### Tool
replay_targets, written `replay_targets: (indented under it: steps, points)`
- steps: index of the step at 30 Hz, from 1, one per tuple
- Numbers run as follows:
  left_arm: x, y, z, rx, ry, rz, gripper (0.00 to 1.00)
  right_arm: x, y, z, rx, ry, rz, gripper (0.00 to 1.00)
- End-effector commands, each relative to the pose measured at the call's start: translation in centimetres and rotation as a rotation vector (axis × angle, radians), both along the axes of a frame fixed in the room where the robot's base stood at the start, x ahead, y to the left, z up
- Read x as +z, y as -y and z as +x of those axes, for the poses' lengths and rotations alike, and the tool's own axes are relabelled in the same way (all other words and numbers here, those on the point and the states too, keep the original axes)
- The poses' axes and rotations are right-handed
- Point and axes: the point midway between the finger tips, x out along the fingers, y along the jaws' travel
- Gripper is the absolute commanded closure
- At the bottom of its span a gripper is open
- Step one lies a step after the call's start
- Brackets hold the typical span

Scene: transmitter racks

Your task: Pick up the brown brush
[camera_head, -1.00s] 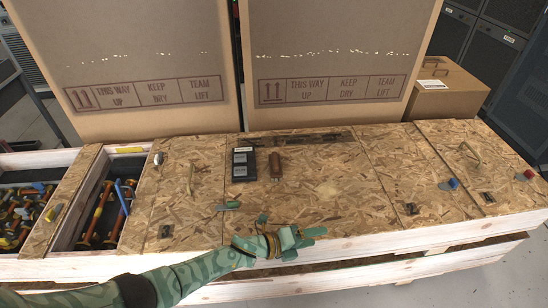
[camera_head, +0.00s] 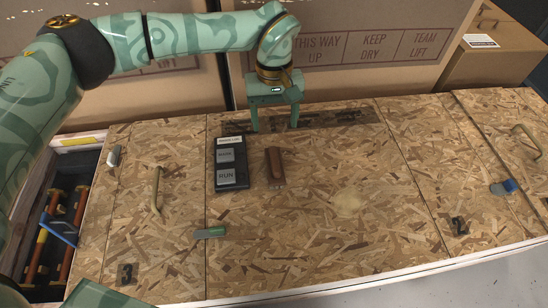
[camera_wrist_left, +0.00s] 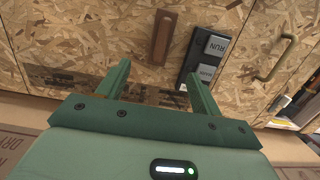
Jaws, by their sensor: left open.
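The brown brush (camera_head: 274,166) lies on the chipboard crate lid, its long side running away from me. In the left wrist view the brush (camera_wrist_left: 163,38) is beyond the fingertips, roughly ahead of the gap between them. My left gripper (camera_head: 274,126) points down over the lid, on the far side of the brush, with its fingers apart and nothing between them. It also shows in the left wrist view (camera_wrist_left: 158,70). The gripper and brush look apart. My right gripper is not seen.
A black box with grey buttons (camera_head: 231,164) lies close left of the brush. Tall cardboard boxes (camera_head: 370,60) stand behind the gripper. The lid right of the brush is clear.

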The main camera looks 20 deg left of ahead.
Motion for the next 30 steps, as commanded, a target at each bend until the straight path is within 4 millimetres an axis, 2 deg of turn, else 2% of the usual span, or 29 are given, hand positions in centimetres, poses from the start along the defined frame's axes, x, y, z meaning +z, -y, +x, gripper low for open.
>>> replay_targets:
  steps: [1,4,7,9,16,21,24,30]
  points:
    - [-1.9,0.1,-0.2,-0.002,-0.008,-0.001,0.34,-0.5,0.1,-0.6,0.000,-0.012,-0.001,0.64]
    - [-4.6,0.2,-0.6,0.000,-0.011,-0.002,0.34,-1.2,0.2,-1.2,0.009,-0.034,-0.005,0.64]
    - [-6.9,0.4,-0.8,0.001,-0.009,-0.004,0.34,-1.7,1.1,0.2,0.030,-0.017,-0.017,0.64]
    - [-8.1,0.4,-0.9,0.001,-0.008,-0.004,0.34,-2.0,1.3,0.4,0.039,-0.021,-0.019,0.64]
    - [-9.9,0.5,-1.2,0.001,-0.004,-0.005,0.34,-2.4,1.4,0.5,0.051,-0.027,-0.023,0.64]
    - [-13.1,0.4,-1.7,0.003,-0.010,-0.006,0.34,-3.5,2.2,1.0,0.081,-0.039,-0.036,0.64]
    - [-14.3,0.4,-1.8,0.004,-0.007,-0.006,0.34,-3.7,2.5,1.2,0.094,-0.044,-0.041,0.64]
    - [-14.5,0.5,-1.9,0.005,-0.002,-0.006,0.34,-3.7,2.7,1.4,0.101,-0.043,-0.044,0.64]
